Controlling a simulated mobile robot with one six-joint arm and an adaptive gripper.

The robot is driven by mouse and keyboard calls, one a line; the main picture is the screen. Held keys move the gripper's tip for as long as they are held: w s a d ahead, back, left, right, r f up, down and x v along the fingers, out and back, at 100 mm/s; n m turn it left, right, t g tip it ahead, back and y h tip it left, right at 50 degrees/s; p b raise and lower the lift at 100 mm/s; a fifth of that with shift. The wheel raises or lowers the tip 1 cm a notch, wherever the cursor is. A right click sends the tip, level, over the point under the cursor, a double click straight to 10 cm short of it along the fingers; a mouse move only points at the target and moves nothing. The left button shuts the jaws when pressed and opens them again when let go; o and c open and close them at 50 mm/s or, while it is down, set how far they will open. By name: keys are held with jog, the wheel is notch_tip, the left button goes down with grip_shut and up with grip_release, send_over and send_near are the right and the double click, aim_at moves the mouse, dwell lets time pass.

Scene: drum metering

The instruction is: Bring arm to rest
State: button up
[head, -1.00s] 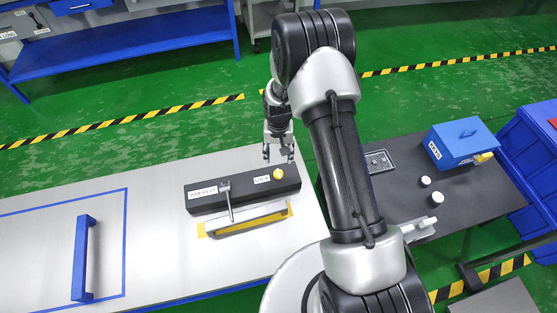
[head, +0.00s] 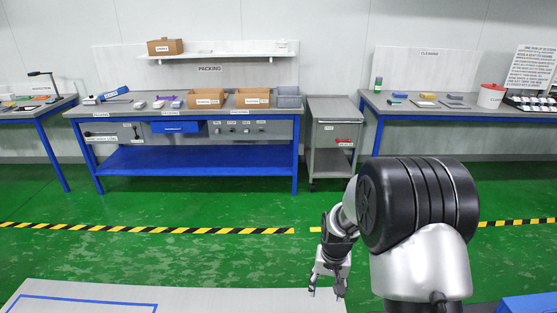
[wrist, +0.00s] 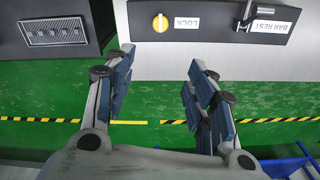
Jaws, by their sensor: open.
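Past the fingertips lies a dark panel (wrist: 207,45) with a yellow knob (wrist: 160,22), a LOCK label and a BAR REST label (wrist: 271,27). The fingers do not touch the panel. In the head view the panel is out of frame.
The pale table (head: 200,300) with a blue outline fills the head view's lower left. A dark surface with a slotted plate (wrist: 55,32) shows in the wrist view. Green floor lies open up to the packing bench (head: 195,160), grey cabinet (head: 335,140) and cleaning bench (head: 455,108).

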jog(key=s+r+t, duration=0.1)
jog(key=s+r, duration=0.3)
jog(key=r, duration=0.3)
jog(key=s+r+n, duration=0.1)
jog(key=s+r, duration=0.3)
jog(key=r, duration=0.3)
jog(key=s+r+t, duration=0.1)
jog(key=s+r, duration=0.3)
jog(key=r, duration=0.2)
jog(key=s+r+t, duration=0.1)
jog(key=s+r, duration=0.2)
jog(key=s, duration=0.5)
jog(key=s+r+n, duration=0.1)
jog(key=s+r, duration=0.1)
jog(key=s, duration=0.5)
jog(key=shift+s+r+n+t, duration=0.3)
jog(key=shift+s+r+t, duration=0.05)
jog(key=shift+r+t, duration=0.05)
